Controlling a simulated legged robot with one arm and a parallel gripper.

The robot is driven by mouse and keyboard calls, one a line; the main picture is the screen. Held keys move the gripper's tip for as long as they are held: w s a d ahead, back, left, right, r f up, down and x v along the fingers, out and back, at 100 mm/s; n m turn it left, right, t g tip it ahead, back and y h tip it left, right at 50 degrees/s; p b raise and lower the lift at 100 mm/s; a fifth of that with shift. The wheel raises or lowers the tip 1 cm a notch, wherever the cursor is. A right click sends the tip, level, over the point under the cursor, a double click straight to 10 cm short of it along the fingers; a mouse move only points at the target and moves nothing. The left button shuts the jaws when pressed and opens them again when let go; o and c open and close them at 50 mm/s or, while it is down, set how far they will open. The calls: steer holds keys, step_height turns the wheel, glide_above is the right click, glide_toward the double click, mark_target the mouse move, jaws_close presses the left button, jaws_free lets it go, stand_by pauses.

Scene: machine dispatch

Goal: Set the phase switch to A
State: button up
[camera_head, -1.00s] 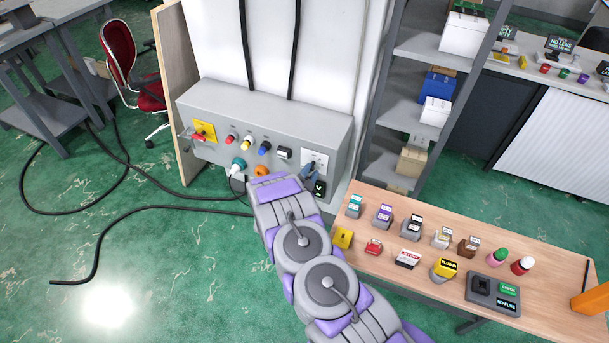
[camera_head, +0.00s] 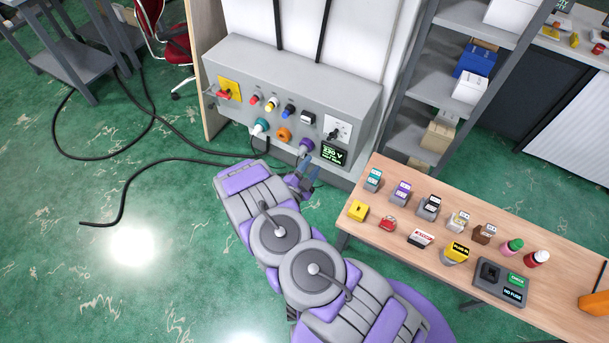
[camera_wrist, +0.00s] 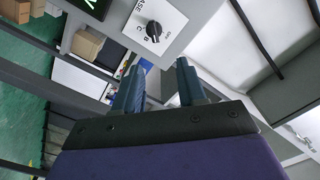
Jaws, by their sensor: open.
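The phase switch (camera_head: 337,133) is a black knob on a white plate at the right of the grey panel's front. It also shows at the top of the wrist view (camera_wrist: 154,30), with the letters B and C readable beside it. Which mark its pointer is on is too small to tell. My gripper (camera_head: 309,172) is open and empty, below and in front of the panel, apart from the knob. In the wrist view its two blue fingers (camera_wrist: 158,72) stand apart, below the switch plate in the picture.
A green-lettered display (camera_head: 333,153) reads 230 V below the switch. The panel (camera_head: 350,92) also bears a red handle (camera_head: 222,94), coloured knobs and sockets. A wooden table (camera_head: 385,262) with small parts stands at the right. Cables cross the green floor at the left.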

steer(key=w+a+r+n+g+y, duration=0.1)
steer(key=a+r+g+y, duration=0.1)
steer(key=a+g+y, duration=0.3)
steer(key=w+a+r+n+y, duration=0.1)
steer(key=a+r+y, duration=0.1)
steer(key=a, duration=0.5)
steer(key=s+a+r+n+g+y, duration=0.1)
steer(key=s+r+n+g+y, duration=0.15)
steer(key=r, duration=0.55)
steer(key=s+a+r+n+g+y, duration=0.2)
steer(key=s+r+n+y, duration=0.15)
steer(key=r, duration=0.45)
steer(key=s+d+r+n+g+h, duration=0.1)
steer(key=s+d+r, duration=0.3)
steer(key=s+d, duration=0.4)
steer(key=s+d+r+n+g+h, duration=0.1)
steer(key=s+d+r+n+g, duration=0.3)
steer(key=s, duration=1.2)
steer(key=s+d+r+n+g+h, duration=0.1)
steer(key=s+d+r, duration=0.5)
steer(key=s+d, duration=0.6)
steer(key=shift+r+n+g, duration=0.2)
steer(key=shift+n+g, duration=0.45)
steer(key=shift+n, duration=0.15)
